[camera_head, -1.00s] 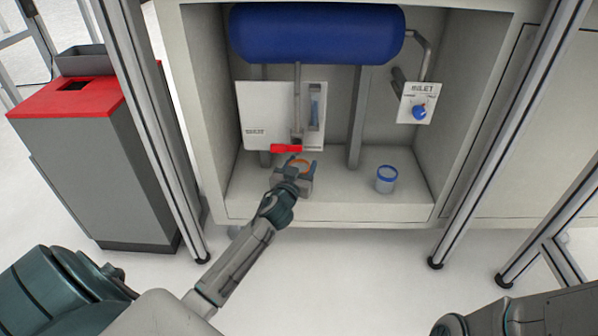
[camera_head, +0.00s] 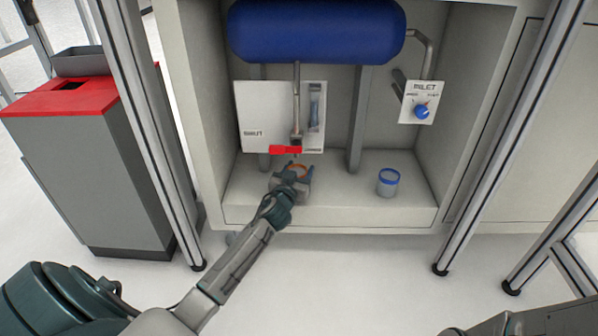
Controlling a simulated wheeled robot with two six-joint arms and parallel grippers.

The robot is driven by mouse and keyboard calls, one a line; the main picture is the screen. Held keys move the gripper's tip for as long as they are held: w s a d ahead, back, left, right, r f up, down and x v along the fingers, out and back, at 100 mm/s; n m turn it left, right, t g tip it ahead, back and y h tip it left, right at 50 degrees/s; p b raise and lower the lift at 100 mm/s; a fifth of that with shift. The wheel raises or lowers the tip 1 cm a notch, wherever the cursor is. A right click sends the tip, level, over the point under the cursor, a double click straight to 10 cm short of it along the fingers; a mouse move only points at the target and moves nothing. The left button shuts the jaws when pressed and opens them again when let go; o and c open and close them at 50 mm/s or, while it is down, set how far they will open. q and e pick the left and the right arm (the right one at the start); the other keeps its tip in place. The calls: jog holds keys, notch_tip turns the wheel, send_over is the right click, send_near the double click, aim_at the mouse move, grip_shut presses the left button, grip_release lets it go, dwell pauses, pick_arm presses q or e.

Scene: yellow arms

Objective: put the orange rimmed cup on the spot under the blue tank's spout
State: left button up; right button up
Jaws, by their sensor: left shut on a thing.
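The orange rimmed cup (camera_head: 298,169) is on the left part of the cabinet's lower shelf, just below the red-handled spout (camera_head: 295,141). Only its orange rim shows well; my gripper covers most of its body. My left gripper (camera_head: 293,178) reaches in from the front and is shut on the cup. The blue tank (camera_head: 315,32) lies across the top of the cabinet, with the spout pipe coming down from it. I cannot tell whether the cup's base touches the shelf. Part of my right arm shows at the bottom right, but its gripper is out of view.
A blue rimmed cup (camera_head: 388,182) stands on the shelf to the right. An inlet panel (camera_head: 422,103) with a blue knob is on the right wall. Metal posts flank the cabinet. A red-topped grey bin (camera_head: 95,170) stands at left. The shelf between the cups is clear.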

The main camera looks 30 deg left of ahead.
pick_arm(q)
jog(key=o, duration=1)
jog(key=shift+f, duration=0.15)
jog(key=shift+c, duration=0.2)
jog(key=shift+s+r+p, duration=0.15)
jog(key=shift+r+p, duration=0.05)
jog(key=shift+p, duration=0.1)
jog(key=p+v, duration=0.1)
jog(key=v, duration=1)
jog(key=shift+s+p, duration=0.35)
jog(key=shift+f, duration=0.1)
